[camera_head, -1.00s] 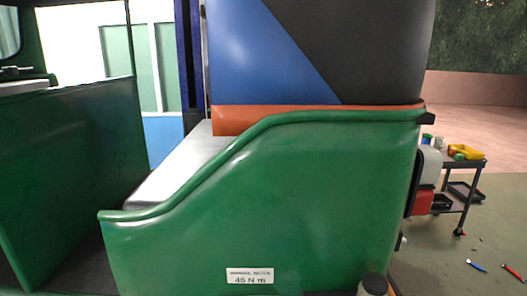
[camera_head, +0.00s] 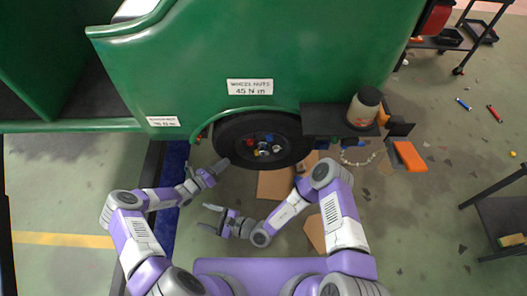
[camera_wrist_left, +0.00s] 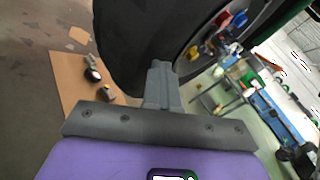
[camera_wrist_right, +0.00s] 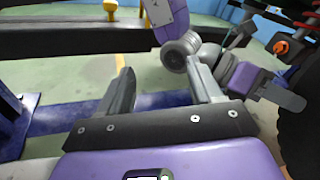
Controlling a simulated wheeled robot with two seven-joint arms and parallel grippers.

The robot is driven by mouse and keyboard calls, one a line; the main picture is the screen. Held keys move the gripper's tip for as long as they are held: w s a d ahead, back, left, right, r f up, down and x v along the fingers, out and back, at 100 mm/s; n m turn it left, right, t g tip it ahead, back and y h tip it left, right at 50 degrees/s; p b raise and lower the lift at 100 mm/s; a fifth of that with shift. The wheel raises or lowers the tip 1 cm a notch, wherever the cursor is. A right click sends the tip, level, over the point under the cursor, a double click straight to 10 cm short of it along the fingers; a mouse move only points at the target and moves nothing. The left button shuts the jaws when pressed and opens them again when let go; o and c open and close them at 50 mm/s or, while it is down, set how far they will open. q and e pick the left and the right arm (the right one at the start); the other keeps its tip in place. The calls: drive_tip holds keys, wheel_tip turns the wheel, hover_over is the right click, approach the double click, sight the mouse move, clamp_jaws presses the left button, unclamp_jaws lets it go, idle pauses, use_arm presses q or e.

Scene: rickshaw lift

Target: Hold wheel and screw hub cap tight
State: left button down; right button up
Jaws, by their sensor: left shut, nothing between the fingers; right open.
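The wheel (camera_head: 232,146) is a black tyre under the green rickshaw body in the head view. Its hub (camera_head: 264,149) carries small red, blue and yellow pieces; I cannot tell whether a hub cap is among them. In the left wrist view the tyre (camera_wrist_left: 135,35) is close, with the coloured pieces (camera_wrist_left: 213,32) at upper right. My left gripper (camera_head: 224,163) is shut and empty at the tyre's lower left; I cannot tell whether it touches. My right gripper (camera_head: 207,217) is open and empty, lower and farther from the wheel. The right wrist view shows its spread fingers (camera_wrist_right: 163,85).
The green rickshaw body (camera_head: 200,65) overhangs the wheel. A dark shelf (camera_head: 322,120) with a jar (camera_head: 363,107) juts out right of it. Cardboard (camera_head: 275,184) lies below the wheel. A dark cart (camera_head: 505,222) stands at far right.

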drive_tip(key=s+d+f+n+g+h, duration=0.4)
drive_tip(key=s+f+n+g, duration=0.25)
drive_tip(key=s, duration=0.25)
drive_tip(key=s+d+f+n+g+h, duration=0.5)
drive_tip(key=s+f+n, duration=0.1)
drive_tip(key=s+n, duration=0.15)
drive_tip(key=s+d+f+n+h, duration=0.3)
drive_tip(key=d+f+n+h, duration=0.15)
drive_tip(key=d, duration=0.35)
drive_tip(key=w+d+n+t+h, duration=0.6)
drive_tip(key=w+d+n+h, duration=0.25)
drive_tip(key=d, duration=0.65)
drive_tip(key=w+d+r+n+t, duration=0.1)
drive_tip(key=w+r+n+t, duration=0.25)
drive_tip(key=w, duration=0.25)
drive_tip(key=w+d+r+n+t, duration=0.1)
drive_tip(key=w+r+n+t, duration=0.1)
drive_tip(key=w+t, duration=0.35)
drive_tip(key=n+t+y, duration=0.8)
drive_tip(key=n+t, duration=0.1)
drive_tip(key=n, duration=0.3)
approach(264, 155)
drive_tip(key=w, duration=0.7)
drive_tip(key=w+a, duration=0.1)
drive_tip(key=w, duration=0.3)
drive_tip(key=shift+a+f, duration=0.1)
